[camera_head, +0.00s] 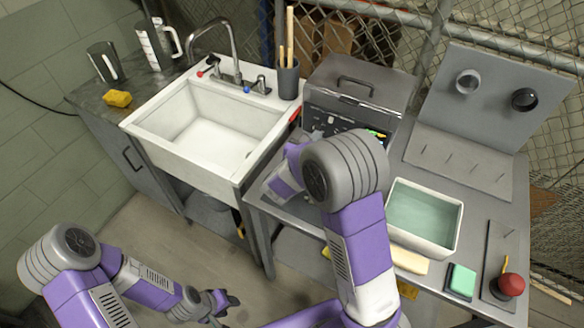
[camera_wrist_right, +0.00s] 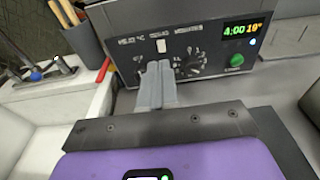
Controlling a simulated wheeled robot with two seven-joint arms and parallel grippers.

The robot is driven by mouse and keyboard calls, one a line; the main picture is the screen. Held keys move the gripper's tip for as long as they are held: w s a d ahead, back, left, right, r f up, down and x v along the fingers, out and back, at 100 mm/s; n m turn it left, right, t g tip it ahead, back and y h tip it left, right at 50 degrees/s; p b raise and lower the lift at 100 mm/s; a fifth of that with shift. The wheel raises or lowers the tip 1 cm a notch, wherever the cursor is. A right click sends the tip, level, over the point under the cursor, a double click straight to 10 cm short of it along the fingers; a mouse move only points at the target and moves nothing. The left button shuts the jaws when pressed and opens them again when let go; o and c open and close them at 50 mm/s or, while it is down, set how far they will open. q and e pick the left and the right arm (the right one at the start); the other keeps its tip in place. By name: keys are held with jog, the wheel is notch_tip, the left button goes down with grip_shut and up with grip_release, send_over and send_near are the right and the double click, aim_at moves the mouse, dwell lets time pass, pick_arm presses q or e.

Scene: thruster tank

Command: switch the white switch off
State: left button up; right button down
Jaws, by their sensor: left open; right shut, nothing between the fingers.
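The white switch (camera_wrist_right: 161,46) sits on the dark front panel of the metal tank unit (camera_wrist_right: 205,45), in the upper middle of the right wrist view. The unit (camera_head: 352,90) also shows in the head view, its panel partly covered by my right arm. My right gripper (camera_wrist_right: 157,72) is shut and empty. Its fingertips are just below the switch in the picture, in front of the panel; I cannot tell whether they touch it. In the head view my arm hides these fingers. My left gripper (camera_head: 226,300) is open and empty, low over the floor, far from the unit.
The panel also has a dial (camera_wrist_right: 192,65), a green button (camera_wrist_right: 237,60) and a lit display (camera_wrist_right: 243,30). Left of the unit are a cup of sticks (camera_head: 288,78) and a white sink (camera_head: 205,130). A water-filled tray (camera_head: 458,222) and red button (camera_head: 511,285) are right.

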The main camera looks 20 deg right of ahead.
jog(key=p+v, duration=0.1)
jog(key=v, duration=1.4)
